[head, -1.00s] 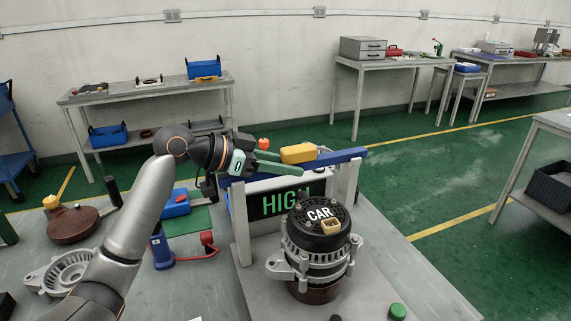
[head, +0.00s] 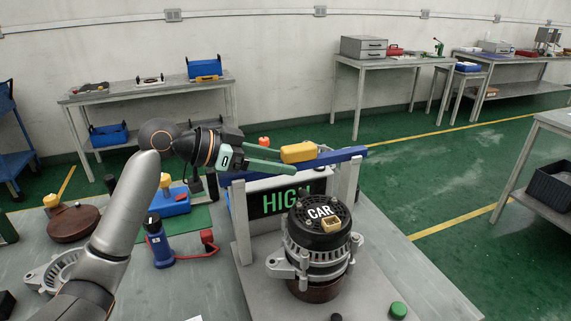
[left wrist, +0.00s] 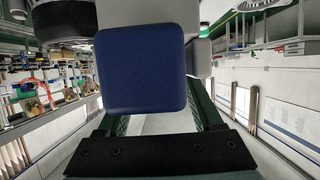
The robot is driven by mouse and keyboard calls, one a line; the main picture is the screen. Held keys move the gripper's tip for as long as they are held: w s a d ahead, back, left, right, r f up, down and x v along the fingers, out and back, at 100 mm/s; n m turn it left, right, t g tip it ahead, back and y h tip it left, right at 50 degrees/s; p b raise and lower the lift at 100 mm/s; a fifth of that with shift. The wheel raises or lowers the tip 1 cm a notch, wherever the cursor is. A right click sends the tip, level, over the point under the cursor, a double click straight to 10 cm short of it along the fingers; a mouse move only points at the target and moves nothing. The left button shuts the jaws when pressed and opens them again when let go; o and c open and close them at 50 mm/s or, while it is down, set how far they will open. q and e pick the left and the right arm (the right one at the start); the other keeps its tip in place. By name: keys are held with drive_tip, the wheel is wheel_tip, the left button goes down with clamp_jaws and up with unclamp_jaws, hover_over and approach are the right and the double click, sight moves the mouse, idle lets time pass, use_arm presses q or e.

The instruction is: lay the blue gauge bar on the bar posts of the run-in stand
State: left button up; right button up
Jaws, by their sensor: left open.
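The blue gauge bar (head: 342,156) with a yellow grip (head: 299,152) lies across the tops of the two grey posts (head: 345,182) of the run-in stand (head: 243,226). It looks level and seated, though the left post top is partly hidden by my gripper. My left gripper (head: 287,161) is open, its green fingers pointing right alongside the bar near the yellow grip. In the left wrist view the bar's blue end (left wrist: 142,70) stands close in front of the open fingers, partly hiding them. My right gripper is not in view.
An alternator marked CAR (head: 318,245) stands on the stand's plate, before a display reading HIGH (head: 272,203). A green button (head: 397,310) is at the front.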

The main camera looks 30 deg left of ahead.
use_arm(q)
drive_tip(key=b+v, duration=0.1)
drive_tip(key=v, duration=0.8)
drive_tip(key=shift+s+a+r, duration=0.1)
drive_tip(key=shift+s+a, duration=0.15)
drive_tip(key=shift+s, duration=0.05)
